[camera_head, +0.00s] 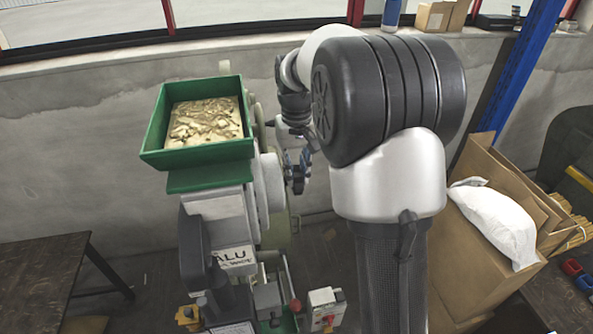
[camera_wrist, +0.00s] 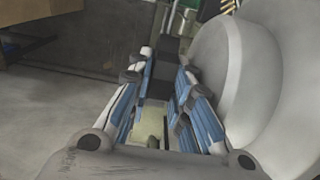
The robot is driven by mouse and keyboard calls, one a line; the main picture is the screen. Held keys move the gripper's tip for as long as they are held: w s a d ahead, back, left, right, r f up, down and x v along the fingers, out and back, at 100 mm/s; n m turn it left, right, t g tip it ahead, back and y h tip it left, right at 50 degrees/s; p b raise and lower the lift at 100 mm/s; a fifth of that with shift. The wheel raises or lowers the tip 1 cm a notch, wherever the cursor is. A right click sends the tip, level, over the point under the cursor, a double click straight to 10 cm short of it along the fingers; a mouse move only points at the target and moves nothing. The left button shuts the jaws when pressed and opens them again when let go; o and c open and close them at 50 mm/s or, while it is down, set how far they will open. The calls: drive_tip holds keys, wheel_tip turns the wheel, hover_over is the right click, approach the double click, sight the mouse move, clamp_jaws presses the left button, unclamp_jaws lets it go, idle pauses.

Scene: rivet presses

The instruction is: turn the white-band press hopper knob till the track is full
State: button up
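The press (camera_head: 222,215) stands left of my arm, with a green hopper (camera_head: 160,157) of brass-coloured rivets (camera_head: 205,122) on top. My gripper (camera_head: 297,172) is at the right side of the press, just below hopper height, beside a pale round part (camera_head: 270,182). In the wrist view my two blue-padded fingers (camera_wrist: 163,66) stand apart, with a dark block (camera_wrist: 178,52) at their tips. I cannot tell whether they grip it or whether it is the knob. The track's fill is not readable.
A large grey round body (camera_wrist: 262,70) lies close on the right of the fingers in the wrist view. A red-and-white switch box (camera_head: 325,308) sits low by the press. A cardboard box (camera_head: 475,255) with a white sack (camera_head: 497,222) stands right; a dark table (camera_head: 40,275) stands left.

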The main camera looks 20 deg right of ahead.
clamp_jaws()
drive_tip(key=shift+b, duration=0.5)
